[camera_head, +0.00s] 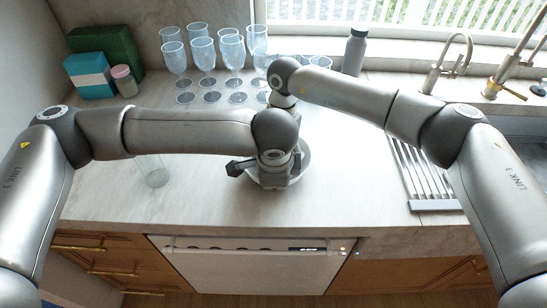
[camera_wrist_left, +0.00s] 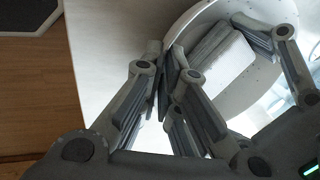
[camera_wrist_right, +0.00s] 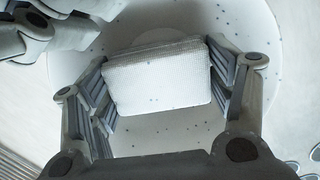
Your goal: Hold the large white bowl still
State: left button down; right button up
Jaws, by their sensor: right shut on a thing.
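The large white bowl (camera_head: 303,160) stands on the counter, mostly hidden by my arms in the head view. My left gripper (camera_wrist_left: 166,62) is at the bowl's rim (camera_wrist_left: 190,22), its fingers close together with the rim between them. My right gripper (camera_wrist_right: 162,88) is shut on a white, textured block like a sponge (camera_wrist_right: 158,76) and holds it inside the bowl (camera_wrist_right: 250,30). Small dark specks dot the inside of the bowl. In the head view my left gripper (camera_head: 262,172) hides the right fingers.
Several blue glasses (camera_head: 202,52) stand behind the bowl. A clear glass (camera_head: 153,172) is to its left. A grey bottle (camera_head: 354,52) stands near the window. A drying rack (camera_head: 435,205) is at the right. Boxes (camera_head: 90,75) and a pink-lidded jar (camera_head: 124,82) are at the back left.

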jog(key=shift+w+d, duration=0.1)
jog(key=shift+d, duration=0.35)
jog(key=shift+w+a, duration=0.15)
jog(key=shift+a, duration=0.7)
pick_arm(q)
jog(key=shift+s+d, duration=0.1)
pick_arm(e)
jog(key=shift+d, duration=0.85)
